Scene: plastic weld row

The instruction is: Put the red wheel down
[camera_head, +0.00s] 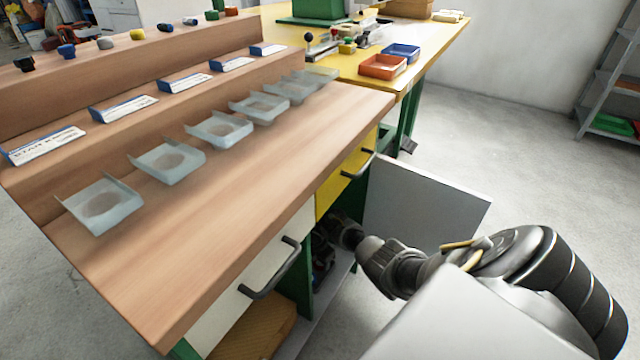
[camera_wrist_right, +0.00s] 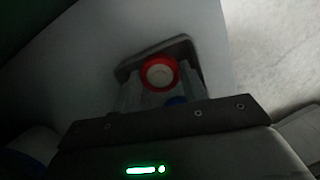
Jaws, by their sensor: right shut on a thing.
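My right gripper (camera_head: 338,228) reaches into the open cupboard (camera_head: 310,278) under the wooden bench, and the bench front partly hides it. In the right wrist view, the red wheel (camera_wrist_right: 159,72) shows as a red ring with a pale centre, between the fingers of my right gripper (camera_wrist_right: 160,84), which is shut on it. The wrist view is dark, so what lies under the wheel is unclear. The wheel does not show in the head view. My left gripper is not in view.
The grey cupboard door (camera_head: 425,205) stands open to the right of my right gripper. The white drawer (camera_head: 250,290) and yellow drawer (camera_head: 340,185) are shut. Several clear trays (camera_head: 100,205) line the bench top (camera_head: 235,215). An orange bin (camera_head: 383,66) sits on the yellow table behind.

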